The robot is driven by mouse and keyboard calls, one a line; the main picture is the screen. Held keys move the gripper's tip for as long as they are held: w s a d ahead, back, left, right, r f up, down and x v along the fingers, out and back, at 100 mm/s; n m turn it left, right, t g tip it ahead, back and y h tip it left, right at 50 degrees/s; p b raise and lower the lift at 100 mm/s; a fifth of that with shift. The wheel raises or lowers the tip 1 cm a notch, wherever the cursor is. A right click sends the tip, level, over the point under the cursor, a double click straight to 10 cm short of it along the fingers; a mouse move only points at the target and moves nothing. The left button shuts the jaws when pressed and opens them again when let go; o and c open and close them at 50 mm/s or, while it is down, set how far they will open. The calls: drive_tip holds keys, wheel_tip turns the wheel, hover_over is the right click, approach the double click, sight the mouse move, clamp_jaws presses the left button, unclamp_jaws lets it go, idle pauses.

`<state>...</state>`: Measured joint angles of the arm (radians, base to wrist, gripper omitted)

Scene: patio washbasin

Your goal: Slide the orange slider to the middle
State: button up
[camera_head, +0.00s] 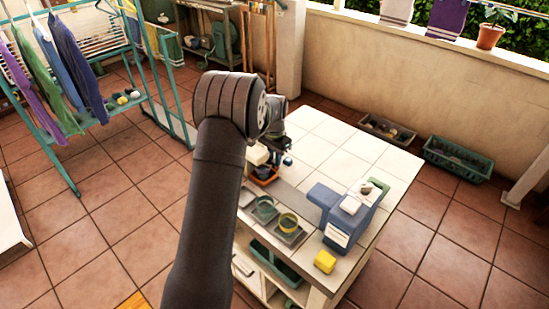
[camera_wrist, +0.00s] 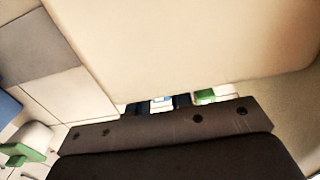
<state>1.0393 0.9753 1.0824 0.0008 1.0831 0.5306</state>
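In the head view an orange-brown, low piece (camera_head: 264,175) sits on the left edge of the tiled counter, partly covered by my arm. It is the only orange thing on the counter; I cannot tell whether it is the slider. My gripper (camera_head: 284,159) is just above and right of it, small and dark, beside a cream block (camera_head: 256,154). In the wrist view a large cream surface (camera_wrist: 190,45) fills the upper middle, very close. My dark gripper body covers the bottom. Whether the fingers are open or hold anything is unclear.
The white-tiled counter (camera_head: 345,140) is clear at its far side. A blue-grey device (camera_head: 338,215) and a yellow block (camera_head: 325,261) are at the right. A green bin (camera_head: 457,160) is on the floor.

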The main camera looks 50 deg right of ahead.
drive_tip(key=s, duration=1.1)
clamp_jaws()
drive_tip(key=o, duration=0.9)
unclamp_jaws()
wheel_tip(320, 180, up, 18)
drive_tip(key=shift+f, duration=0.25)
drive_tip(key=shift+f, duration=0.1)
